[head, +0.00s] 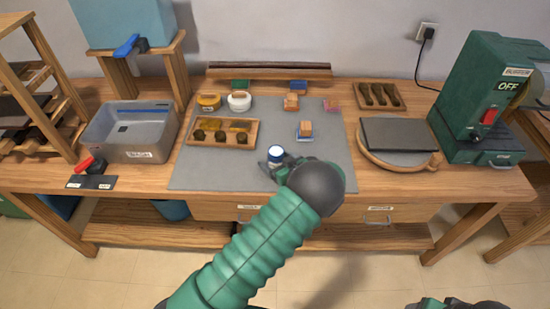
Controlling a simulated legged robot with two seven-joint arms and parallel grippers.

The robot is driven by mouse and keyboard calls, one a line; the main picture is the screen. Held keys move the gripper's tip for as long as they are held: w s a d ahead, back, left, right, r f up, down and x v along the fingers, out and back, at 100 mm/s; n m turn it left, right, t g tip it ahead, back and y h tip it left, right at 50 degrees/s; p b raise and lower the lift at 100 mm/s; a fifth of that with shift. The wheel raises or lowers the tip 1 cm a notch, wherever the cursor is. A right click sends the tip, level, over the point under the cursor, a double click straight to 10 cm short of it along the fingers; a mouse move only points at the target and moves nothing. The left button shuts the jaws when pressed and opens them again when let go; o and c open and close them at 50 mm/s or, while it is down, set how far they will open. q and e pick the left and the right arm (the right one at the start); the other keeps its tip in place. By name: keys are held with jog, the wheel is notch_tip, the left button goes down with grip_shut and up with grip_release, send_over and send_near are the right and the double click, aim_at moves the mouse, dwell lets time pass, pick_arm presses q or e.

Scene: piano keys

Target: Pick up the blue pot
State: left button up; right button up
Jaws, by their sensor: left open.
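The blue pot (276,150) is a small blue jar with a pale top. It stands on the grey mat (215,175) near its front middle. My left gripper (276,160) is open at the pot, its dark fingers low around or beside it. My green left arm and its dark round wrist cover much of the gripper, so contact with the pot cannot be told. A bit of my right arm shows at the bottom right edge, but its gripper is not in view.
A yellow pot (208,102) and a white pot (239,101) stand behind a wooden tray (253,140). A grey basin (130,130) is left; a round board (400,158) and green machine (480,100) are right.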

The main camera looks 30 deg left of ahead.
pick_arm(q)
jog(key=shift+s+a, duration=0.2)
jog(key=shift+a, duration=0.05)
jog(key=shift+w+d, duration=0.2)
jog(key=shift+d, duration=0.35)
jog(key=c, duration=0.6)
jog(key=shift+d+r, duration=0.1)
jog(key=shift+d, duration=0.1)
jog(key=c, duration=0.5)
jog(key=shift+a, duration=0.45)
grip_shut()
jog(key=shift+d, duration=0.2)
